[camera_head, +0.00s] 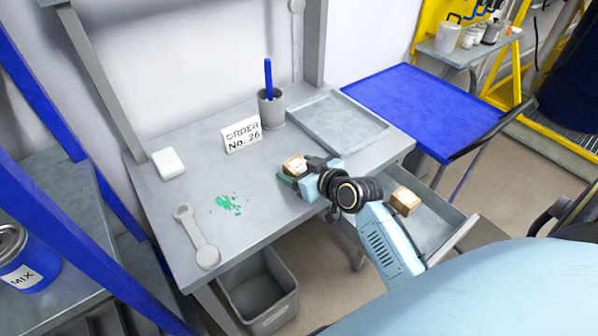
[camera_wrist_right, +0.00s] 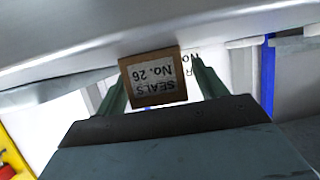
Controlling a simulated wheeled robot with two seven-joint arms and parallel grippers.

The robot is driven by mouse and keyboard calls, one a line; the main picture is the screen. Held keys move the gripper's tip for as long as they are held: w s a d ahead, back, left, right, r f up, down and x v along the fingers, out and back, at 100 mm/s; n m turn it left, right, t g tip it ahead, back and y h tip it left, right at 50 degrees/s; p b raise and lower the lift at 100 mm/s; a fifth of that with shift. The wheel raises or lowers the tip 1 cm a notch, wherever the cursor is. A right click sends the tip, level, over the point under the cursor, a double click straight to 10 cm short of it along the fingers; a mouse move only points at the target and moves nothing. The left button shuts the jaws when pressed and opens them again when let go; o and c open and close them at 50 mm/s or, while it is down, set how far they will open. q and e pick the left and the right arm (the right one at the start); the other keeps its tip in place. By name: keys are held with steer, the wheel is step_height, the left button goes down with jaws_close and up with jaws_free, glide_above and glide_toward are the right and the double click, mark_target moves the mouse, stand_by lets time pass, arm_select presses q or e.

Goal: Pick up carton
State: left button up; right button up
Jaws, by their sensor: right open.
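A small brown carton (camera_head: 295,165) with a white label is at the front of the table (camera_head: 255,195), at my right gripper (camera_head: 300,171). In the right wrist view the carton (camera_wrist_right: 153,88) reads "SEALS No. 26", upside down. It lies between the two green fingers of my right gripper (camera_wrist_right: 160,80), which are open. The carton is close to the left finger, with a small gap at the right one. Contact cannot be told. A second brown carton (camera_head: 405,200) is at the open drawer (camera_head: 432,222), beside my right arm. My left gripper is not in view.
An "ORDER No. 26" card (camera_head: 242,135), a cup (camera_head: 271,108) with a blue pen and a grey tray (camera_head: 338,122) stand behind the carton. Green bits (camera_head: 228,204), a grey long-handled tool (camera_head: 196,238) and a white block (camera_head: 168,163) lie left. A bin (camera_head: 260,290) stands below.

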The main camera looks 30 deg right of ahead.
mark_target(299, 166)
steer(key=c, duration=1.1)
step_height(299, 166, up, 10)
steer(key=shift+p, duration=1)
steer(key=shift+m+h, duration=0.8)
steer(key=shift+h, duration=0.1)
steer(key=s+a, duration=0.2)
steer(key=a, duration=0.1)
steer(key=s+a+r+b, duration=0.1)
steer(key=a, duration=0.2)
steer(key=s+a+r+b, duration=0.1)
steer(key=s+a, duration=0.1)
steer(key=shift+s+a, duration=0.35)
steer(key=shift+a, duration=0.05)
